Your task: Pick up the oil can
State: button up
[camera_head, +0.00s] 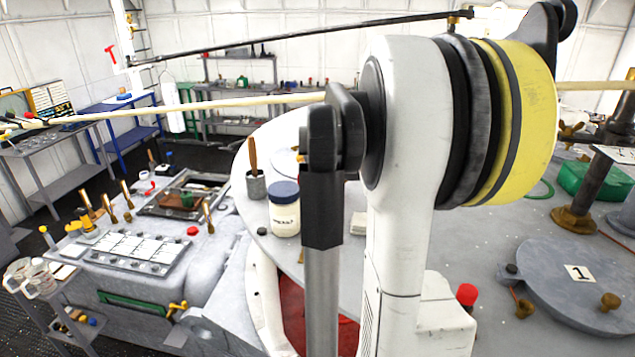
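I cannot pick out an oil can for certain in the head view. A cream jar with a dark blue lid (285,215) stands upright on the grey round surface, left of my arm; its label is too small to read surely. Small brass and yellow fittings (88,228) stand on the grey machine at the left, too small to identify. My own white and yellow arm fills the middle and hides part of the surface behind it. My gripper is not visible.
A grey cup with a wooden-handled tool (256,186) stands beside the jar. A green box (592,184) and a round plate marked 1 (555,288) lie at the right. A panel with white labels (130,250) is at the left. Shelves (238,75) line the back wall.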

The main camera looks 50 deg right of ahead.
aim_at(305, 175)
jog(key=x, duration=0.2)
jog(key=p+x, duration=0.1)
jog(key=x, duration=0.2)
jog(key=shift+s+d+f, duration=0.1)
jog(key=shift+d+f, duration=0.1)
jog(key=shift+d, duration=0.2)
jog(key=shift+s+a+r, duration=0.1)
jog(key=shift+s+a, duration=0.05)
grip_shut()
